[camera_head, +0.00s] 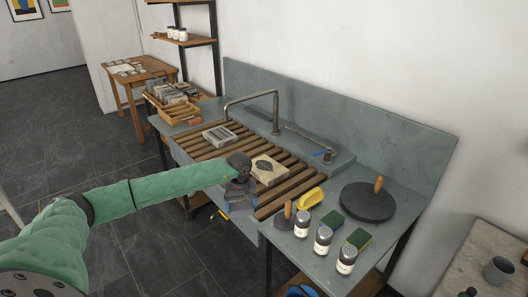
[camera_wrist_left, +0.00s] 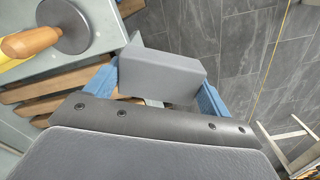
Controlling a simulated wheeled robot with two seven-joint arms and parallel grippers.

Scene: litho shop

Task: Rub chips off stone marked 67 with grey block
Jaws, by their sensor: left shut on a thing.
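A pale stone slab (camera_head: 269,171) with a dark leaf-like patch on top lies on the wooden slats of the sink. I cannot read a number on it. My left gripper (camera_head: 239,196) is in front of the slats, just left of the stone and apart from it. In the left wrist view, its blue fingers (camera_wrist_left: 158,92) are shut on a grey block (camera_wrist_left: 165,76). The block sits between the fingers, with the floor and the sink's front edge behind it. The block is not clear in the head view. My right gripper is not in view.
A round dark disc with a wooden handle (camera_head: 368,203), shaker jars (camera_head: 323,239), green sponges (camera_head: 332,219) and a yellow brush (camera_head: 310,198) stand on the right. A tap (camera_head: 275,115) rises behind the slats. Grey blocks (camera_head: 219,136) lie on the left slats.

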